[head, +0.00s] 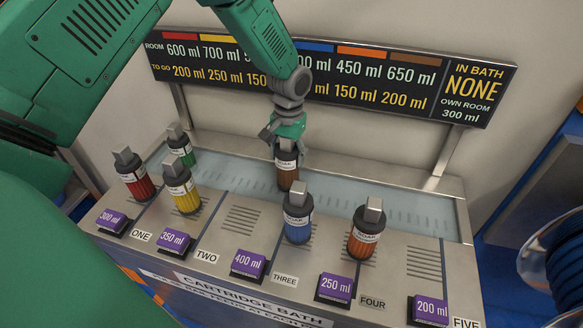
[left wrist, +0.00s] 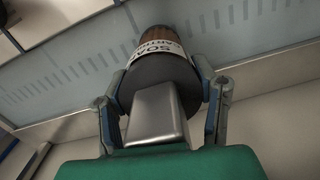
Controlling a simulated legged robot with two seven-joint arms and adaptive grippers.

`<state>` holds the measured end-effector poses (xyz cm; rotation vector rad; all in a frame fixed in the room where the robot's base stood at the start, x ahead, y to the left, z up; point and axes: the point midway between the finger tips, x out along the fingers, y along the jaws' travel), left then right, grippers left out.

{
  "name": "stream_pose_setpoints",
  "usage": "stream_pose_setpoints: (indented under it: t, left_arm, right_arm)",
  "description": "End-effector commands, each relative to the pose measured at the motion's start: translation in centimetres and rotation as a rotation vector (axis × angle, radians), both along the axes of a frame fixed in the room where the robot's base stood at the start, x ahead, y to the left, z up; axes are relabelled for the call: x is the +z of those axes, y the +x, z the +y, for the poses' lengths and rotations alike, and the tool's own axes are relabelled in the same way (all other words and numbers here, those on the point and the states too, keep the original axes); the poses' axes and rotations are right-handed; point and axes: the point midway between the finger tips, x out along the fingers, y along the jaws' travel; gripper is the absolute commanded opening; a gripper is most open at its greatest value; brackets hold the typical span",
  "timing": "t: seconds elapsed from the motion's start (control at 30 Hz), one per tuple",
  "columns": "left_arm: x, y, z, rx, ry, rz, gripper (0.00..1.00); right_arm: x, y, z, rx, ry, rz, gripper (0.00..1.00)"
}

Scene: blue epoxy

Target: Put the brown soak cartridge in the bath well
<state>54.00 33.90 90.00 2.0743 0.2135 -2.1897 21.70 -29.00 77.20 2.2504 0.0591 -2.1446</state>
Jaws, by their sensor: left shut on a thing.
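The brown soak cartridge (head: 287,178) has a black cap, a white label and a brown lower body. My left gripper (head: 285,140) is shut on its top, and the cartridge hangs roughly upright over the pale blue bath well (head: 385,204). I cannot tell whether its bottom touches the well. In the left wrist view the cartridge's black cap (left wrist: 152,82) and grey block top sit between the two fingers (left wrist: 165,100), with the brown body beyond. My right gripper is not in view.
Red (head: 137,183), green (head: 182,150), yellow (head: 185,195), blue (head: 298,225) and orange (head: 362,240) cartridges stand around the bath. A sign board (head: 400,85) reading "IN BATH NONE" stands behind. Purple volume tags (head: 248,264) line the front. The well's right part is clear.

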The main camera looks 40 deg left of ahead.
Motion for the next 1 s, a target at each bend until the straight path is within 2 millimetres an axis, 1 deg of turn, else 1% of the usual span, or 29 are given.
stream_pose_setpoints:
  t: [0.17, 0.3, 0.33, 0.5, 0.77, 0.8, 0.83, 1.0]
  left_arm:
    - [-1.4, 0.0, -0.3, 0.000, 0.003, 0.001, 0.01]
    - [-3.2, 0.0, -0.8, -0.002, 0.010, 0.001, 0.01]
    - [-3.4, 0.0, -1.0, -0.002, 0.011, 0.000, 0.01]
    - [-3.6, 0.1, -1.2, -0.001, 0.014, -0.001, 0.01]
    - [-4.4, 0.0, -0.3, 0.001, 0.004, 0.000, 0.01]
    - [-4.5, 0.0, -0.2, 0.001, 0.003, 0.000, 0.64]
    - [-4.5, 0.0, -0.1, 0.001, 0.002, 0.000, 0.74]
    - [-4.6, -0.1, -0.1, 0.001, 0.004, 0.005, 0.74]
  right_arm:
    - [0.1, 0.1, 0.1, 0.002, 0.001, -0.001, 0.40]
    - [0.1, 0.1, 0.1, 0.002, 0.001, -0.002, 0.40]
    - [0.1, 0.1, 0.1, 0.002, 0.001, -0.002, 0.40]
    - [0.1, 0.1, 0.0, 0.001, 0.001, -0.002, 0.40]
    - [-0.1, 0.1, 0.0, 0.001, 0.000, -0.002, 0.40]
    - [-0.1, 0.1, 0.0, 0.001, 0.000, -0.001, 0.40]
    - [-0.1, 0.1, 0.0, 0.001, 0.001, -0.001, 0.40]
    - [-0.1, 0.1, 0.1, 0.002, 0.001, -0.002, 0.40]
